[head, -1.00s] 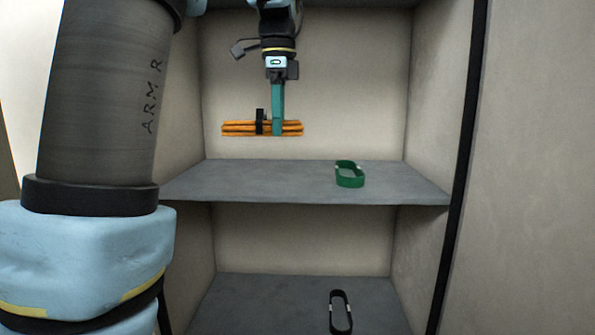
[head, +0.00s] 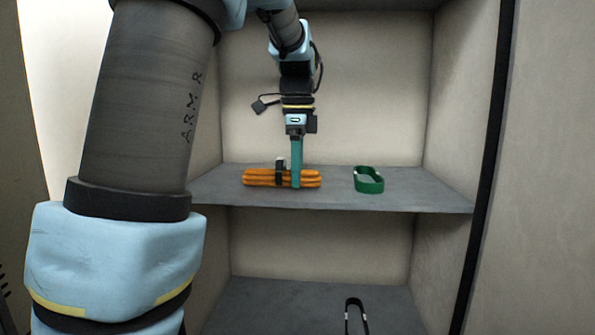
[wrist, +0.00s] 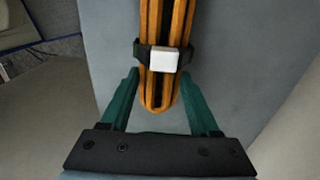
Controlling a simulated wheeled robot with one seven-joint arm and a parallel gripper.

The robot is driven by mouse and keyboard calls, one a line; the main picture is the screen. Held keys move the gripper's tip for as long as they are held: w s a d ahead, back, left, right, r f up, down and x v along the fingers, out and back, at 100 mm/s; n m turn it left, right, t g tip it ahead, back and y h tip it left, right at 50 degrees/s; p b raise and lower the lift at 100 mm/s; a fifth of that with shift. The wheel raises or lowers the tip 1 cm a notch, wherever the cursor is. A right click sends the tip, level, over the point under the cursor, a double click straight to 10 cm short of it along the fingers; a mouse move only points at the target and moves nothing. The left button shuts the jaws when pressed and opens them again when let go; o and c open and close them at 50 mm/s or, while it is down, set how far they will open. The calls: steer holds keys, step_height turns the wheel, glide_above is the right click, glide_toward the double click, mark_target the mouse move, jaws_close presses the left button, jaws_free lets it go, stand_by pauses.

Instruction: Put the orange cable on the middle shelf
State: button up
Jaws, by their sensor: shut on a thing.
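The orange cable (head: 260,178) is a coiled bundle with a black strap and a white tag. My gripper (head: 296,184) points down and is shut on it, right of the strap in the head view. The bundle lies level at the height of the grey middle shelf (head: 420,190); I cannot tell whether it touches the surface. In the wrist view, the cable (wrist: 154,95) runs lengthwise between the two teal fingers (wrist: 160,100), with its looped end toward the gripper base.
A green loop (head: 369,186) lies on the same shelf, to the right of the cable. A black loop (head: 355,312) is on the lower shelf (head: 290,300). Side walls and a dark upright post (head: 485,170) bound the shelves.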

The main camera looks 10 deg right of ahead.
steer(key=o, duration=1.4)
steer(key=shift+f, duration=0.1)
step_height(320, 180, up, 8)
steer(key=shift+f, duration=0.1)
